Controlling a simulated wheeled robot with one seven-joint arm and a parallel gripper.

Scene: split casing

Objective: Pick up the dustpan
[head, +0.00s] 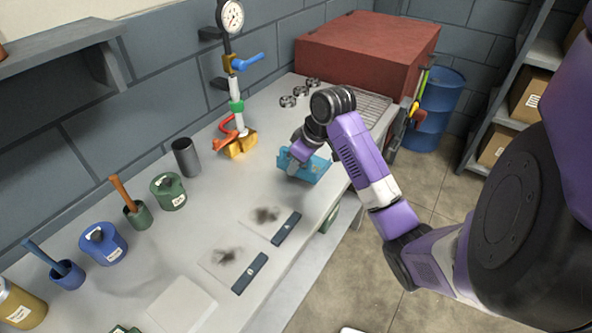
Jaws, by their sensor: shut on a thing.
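The blue dustpan (315,170) is at the right part of the grey workbench, close to its front edge. My gripper (292,164) reaches down over it from above and is shut on it. The wrist hides part of the dustpan, and the fingertips are hard to make out. I cannot tell whether the dustpan touches the bench top.
A gauge stand (237,100) with coloured valves rises behind the dustpan. A red box (370,45) and a wire rack (360,103) are farther right. Two plates with dark smudges (265,215) lie left of the dustpan. Pots and canisters (168,190) line the back.

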